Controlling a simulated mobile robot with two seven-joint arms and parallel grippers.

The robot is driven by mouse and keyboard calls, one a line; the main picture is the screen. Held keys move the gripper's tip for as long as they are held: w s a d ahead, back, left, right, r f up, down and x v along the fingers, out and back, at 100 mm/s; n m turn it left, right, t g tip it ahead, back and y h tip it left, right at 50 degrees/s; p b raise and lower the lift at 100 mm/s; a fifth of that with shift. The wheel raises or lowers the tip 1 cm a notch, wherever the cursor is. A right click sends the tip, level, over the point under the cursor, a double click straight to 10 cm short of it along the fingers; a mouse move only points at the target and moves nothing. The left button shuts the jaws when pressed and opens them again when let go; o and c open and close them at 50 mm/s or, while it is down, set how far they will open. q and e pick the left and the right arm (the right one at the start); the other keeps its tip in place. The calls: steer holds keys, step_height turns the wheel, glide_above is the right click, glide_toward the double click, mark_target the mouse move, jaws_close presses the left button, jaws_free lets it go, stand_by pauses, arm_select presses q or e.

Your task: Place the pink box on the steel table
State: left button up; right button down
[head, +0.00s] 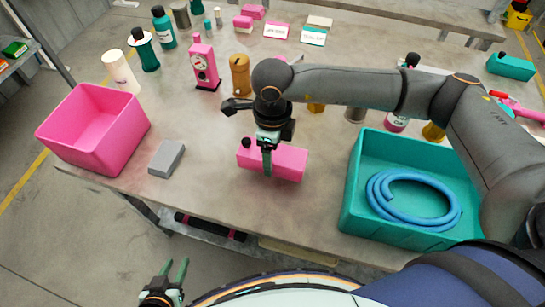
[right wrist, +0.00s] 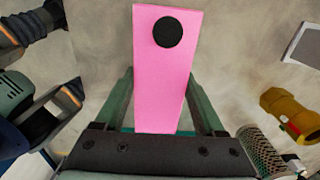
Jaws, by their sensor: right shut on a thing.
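The pink box (head: 290,164) is a long block with a dark round spot on it. It is at the middle front of the steel table (head: 225,205). My right gripper (head: 267,170) is shut across its middle from above. In the right wrist view the box (right wrist: 166,85) stands out between the two fingers (right wrist: 165,115), its black disc at the far end. I cannot tell whether its underside touches the table. My left gripper (head: 175,272) is open and empty, low in front of the table's front edge.
A pink bin (head: 75,135) and a grey block (head: 166,158) are on the left. A teal tray (head: 350,205) with a coiled blue hose (head: 415,205) is on the right. A pink gauge device (head: 204,66), bottles and small boxes stand behind. The table's front middle is clear.

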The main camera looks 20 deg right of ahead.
steer(key=shift+w+d+f, duration=0.1)
steer(key=shift+w+f, duration=0.3)
steer(key=shift+w+d+f, duration=0.1)
steer(key=shift+f, duration=1.75)
jaws_free()
steer(key=shift+p, duration=0.3)
step_height(320, 180, up, 12)
steer(key=shift+r+b, duration=0.15)
steer(key=shift+b, duration=0.3)
